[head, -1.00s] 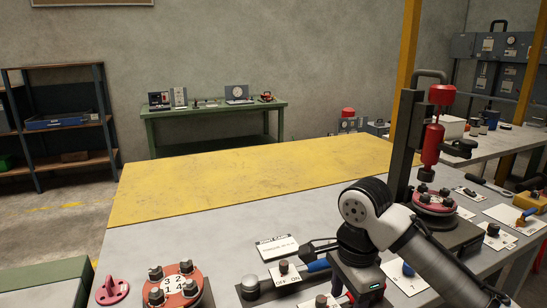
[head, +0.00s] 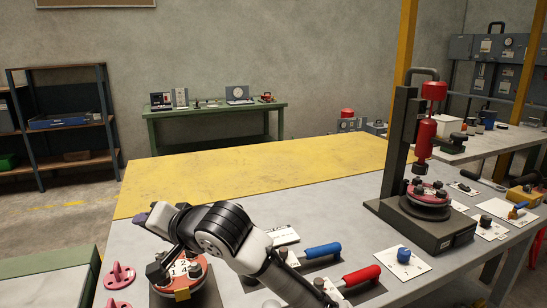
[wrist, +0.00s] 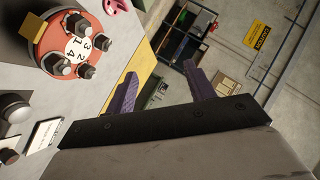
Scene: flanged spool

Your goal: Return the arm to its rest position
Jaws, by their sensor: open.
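My gripper (head: 150,218) is at the left front of the workbench in the head view, above and just behind the red numbered flange (head: 194,268) with its dark bolts. In the wrist view its two purple fingers (wrist: 161,88) stand wide apart with nothing between them. They point away from the bench toward the floor and far shelf. The red flange (wrist: 52,28) shows at the upper left there, with numbers on a white disc and several bolts around it. My arm hides part of the flange and the bench front in the head view.
A dark press (head: 399,150) with a red cylinder stands over another red flange (head: 428,190) at the right. Blue (head: 322,251) and red (head: 361,276) handled tools lie at the front. A pink part (head: 119,275) sits at the left. The yellow mat (head: 260,175) is clear.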

